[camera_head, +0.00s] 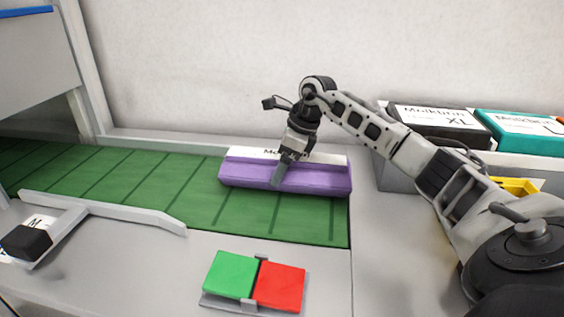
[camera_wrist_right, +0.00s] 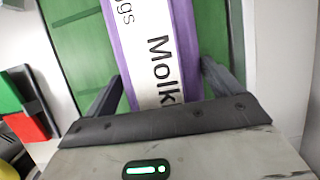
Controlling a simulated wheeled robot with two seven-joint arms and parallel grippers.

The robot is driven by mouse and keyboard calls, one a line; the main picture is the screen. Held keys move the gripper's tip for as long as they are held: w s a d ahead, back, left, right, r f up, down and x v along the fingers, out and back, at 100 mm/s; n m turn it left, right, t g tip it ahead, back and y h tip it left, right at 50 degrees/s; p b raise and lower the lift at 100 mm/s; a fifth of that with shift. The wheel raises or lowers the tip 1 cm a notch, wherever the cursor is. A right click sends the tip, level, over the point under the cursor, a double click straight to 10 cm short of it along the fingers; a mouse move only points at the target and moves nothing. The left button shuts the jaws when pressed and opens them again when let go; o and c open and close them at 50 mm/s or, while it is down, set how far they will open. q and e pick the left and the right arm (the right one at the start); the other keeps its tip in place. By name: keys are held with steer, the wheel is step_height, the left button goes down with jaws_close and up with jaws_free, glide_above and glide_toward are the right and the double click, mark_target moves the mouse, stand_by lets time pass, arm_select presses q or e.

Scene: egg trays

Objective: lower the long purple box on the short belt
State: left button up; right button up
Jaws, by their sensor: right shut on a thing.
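The long purple box (camera_head: 318,180) with a white lettered label is at the right end of the short green belt (camera_head: 130,182). My right gripper (camera_head: 284,172) comes from the right and is shut on the box near its middle, one finger showing on the near side. In the right wrist view the purple box (camera_wrist_right: 150,50) lies between the two fingers (camera_wrist_right: 160,92), with green belt (camera_wrist_right: 75,40) beyond it. I cannot tell whether the box's underside touches the belt. My left gripper does not show.
A green and red button panel (camera_head: 258,280) stands in front of the belt. A white guide rail (camera_head: 110,210) crosses the belt's near left edge. At right, a black box (camera_head: 440,125) and a teal box (camera_head: 525,130) stand in a grey container. The belt's middle is clear.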

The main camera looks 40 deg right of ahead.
steer(key=shift+f, duration=0.35)
stand_by(0.7)
steer(key=o, duration=1.3)
steer(key=shift+f, duration=0.1)
steer(key=v, duration=1.6)
